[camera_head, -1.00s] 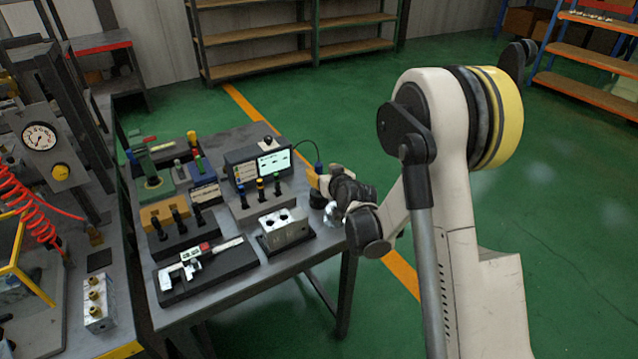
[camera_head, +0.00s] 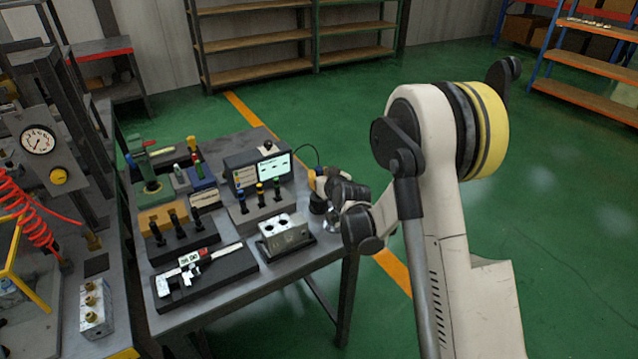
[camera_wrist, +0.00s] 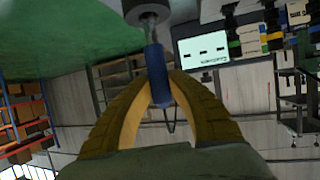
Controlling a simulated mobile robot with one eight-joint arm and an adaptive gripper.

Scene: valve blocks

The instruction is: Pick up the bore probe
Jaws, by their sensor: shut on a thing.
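The bore probe (camera_wrist: 156,74) shows in the wrist view as a blue handle with a metal shaft at its upper end in the picture. My gripper (camera_wrist: 160,88) has its two yellow fingers closed on the blue handle, one on each side. The shaft runs toward a grey round holder (camera_wrist: 145,8) at the top edge; I cannot tell whether its tip is still inside. In the head view my gripper (camera_head: 316,182) is at the right corner of the table, and the probe is mostly hidden there.
A gauge display (camera_head: 262,168) with a lit screen stands behind, with a dark cable near the gripper. A metal block with bores (camera_head: 284,232) and a caliper on a black tray (camera_head: 212,274) lie nearer. The floor right of the table (camera_head: 250,305) is clear.

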